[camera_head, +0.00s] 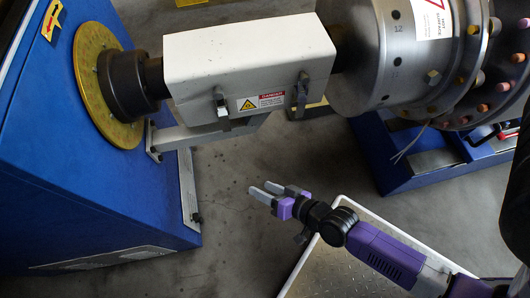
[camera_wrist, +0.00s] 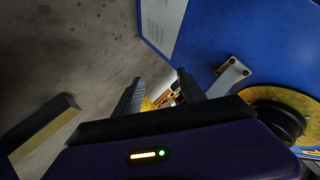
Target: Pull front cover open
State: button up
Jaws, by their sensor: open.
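The front cover (camera_head: 250,62) is a white box-shaped guard around the shaft between the blue drive housing and the metal rotor. It looks closed. Two dark latches (camera_head: 221,103) and (camera_head: 302,90) sit on its near face, beside a yellow warning label. My gripper (camera_head: 266,191) is below the cover in the head view, apart from it, with its grey fingers spread and nothing between them. In the wrist view the fingers (camera_wrist: 157,95) are also apart. The cover cannot be made out clearly in the wrist view.
The blue drive housing (camera_head: 75,160) with its brass disc (camera_head: 92,85) stands at left. The rotor (camera_head: 420,50) with coloured plugs is at upper right over a blue base (camera_head: 385,150). A grey bracket (camera_head: 210,133) lies under the cover.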

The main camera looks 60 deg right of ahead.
dwell(0.3)
jog(key=s+a+r+n+t, duration=0.1)
jog(key=s+r+n, duration=0.4)
jog(key=r, duration=0.8)
jog(key=s+a+r+n+t, duration=0.25)
jog(key=s+r, duration=0.35)
jog(key=r, duration=0.6)
notch_tip(320, 180, up, 21)
jog(key=p, duration=2.1)
jog(key=shift+s+d+r+n+g+p, duration=0.2)
jog(key=shift+s+d+n+g+p, duration=0.15)
jog(key=shift+s+g+p, duration=0.1)
